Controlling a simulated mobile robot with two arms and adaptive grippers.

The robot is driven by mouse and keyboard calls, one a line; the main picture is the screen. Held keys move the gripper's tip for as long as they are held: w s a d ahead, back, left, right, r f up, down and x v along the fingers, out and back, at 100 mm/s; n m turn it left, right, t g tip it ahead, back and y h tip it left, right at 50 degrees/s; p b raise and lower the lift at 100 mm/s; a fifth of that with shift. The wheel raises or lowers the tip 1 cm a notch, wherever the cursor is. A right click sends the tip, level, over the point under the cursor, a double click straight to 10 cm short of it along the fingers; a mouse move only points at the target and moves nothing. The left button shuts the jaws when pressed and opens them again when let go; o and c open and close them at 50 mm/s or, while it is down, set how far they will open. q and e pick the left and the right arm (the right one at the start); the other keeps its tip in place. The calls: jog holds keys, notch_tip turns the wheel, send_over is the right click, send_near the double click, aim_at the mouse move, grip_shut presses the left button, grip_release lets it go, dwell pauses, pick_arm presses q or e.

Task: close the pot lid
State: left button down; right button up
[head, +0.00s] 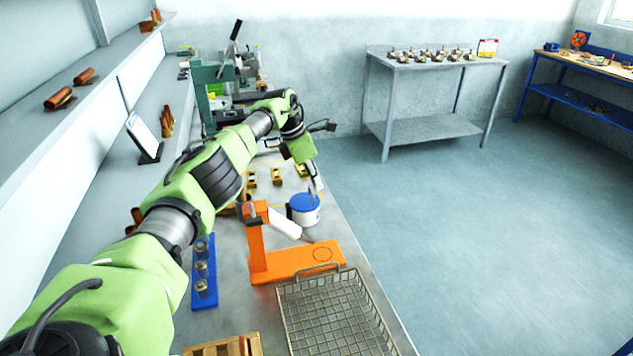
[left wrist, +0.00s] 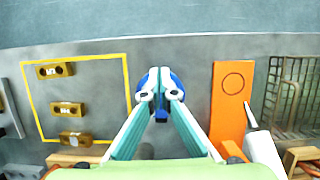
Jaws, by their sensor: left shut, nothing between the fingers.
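The pot (head: 305,217) is a small white container on the bench, behind the orange stand. Its blue lid (head: 301,203) is on top; I cannot tell whether it sits fully down. My left gripper (head: 314,196) points down at the lid, its fingers together with nothing between them. In the left wrist view, the shut fingertips (left wrist: 160,92) cover most of the pot, and blue parts of the lid (left wrist: 176,109) show around them. Whether the fingertips touch the lid is unclear. My right gripper is not in view.
An orange stand (head: 296,262) with a white cylinder stands just in front of the pot. A wire basket (head: 381,321) is nearer. Brass blocks (head: 277,177) lie in a yellow outline beyond the pot. A blue rack (head: 203,246) is at left. Open floor lies right of the bench.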

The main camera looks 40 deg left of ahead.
aim_at(302, 203)
pick_arm(q)
jog(key=shift+r, duration=0.1)
dwell(0.3)
jog(key=v, duration=1.1)
jog(key=shift+s+a+r, duration=0.2)
jog(key=shift+r, duration=0.1)
